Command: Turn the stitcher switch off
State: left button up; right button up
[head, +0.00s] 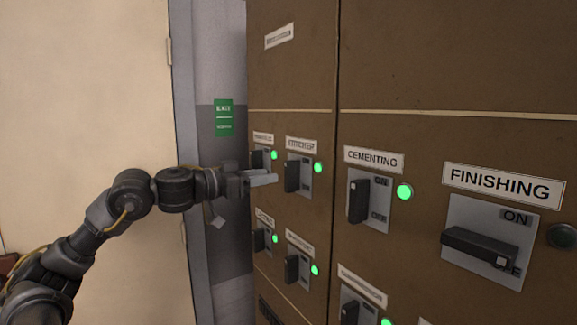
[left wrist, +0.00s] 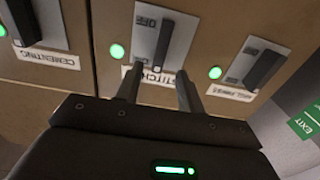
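The stitcher switch (head: 293,175) is a dark lever on a grey plate, under the STITCHER label (head: 301,145) on the brown cabinet. Its lever stands upright, and the green light (head: 318,167) beside it is lit. My left gripper (head: 266,178) is in front of the panel, just left of this switch in the head view. In the left wrist view, upside down, the stitcher lever (left wrist: 164,42) lies beyond the gap between my two fingers (left wrist: 159,88). The fingers are apart with nothing seen between them; contact with the lever is not evident. My right gripper is out of view.
The cementing switch (head: 358,200) is upright with a lit green light. The finishing switch (head: 478,246) lies nearly horizontal with a dark light (head: 563,236). Several other switches sit close around. A green exit sign (head: 223,117) hangs on the wall behind.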

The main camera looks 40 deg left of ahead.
aim_at(286, 172)
pick_arm(q)
jog(key=p+x, duration=0.5)
jog(key=x, duration=0.1)
jog(key=shift+w+d+r+p, duration=0.1)
jog(key=shift+w+r+p, duration=0.15)
jog(key=shift+w+p, duration=0.15)
jog(key=shift+w+d+f, duration=0.25)
jog(key=shift+w, duration=0.35)
jog(key=shift+c, duration=0.2)
grip_shut()
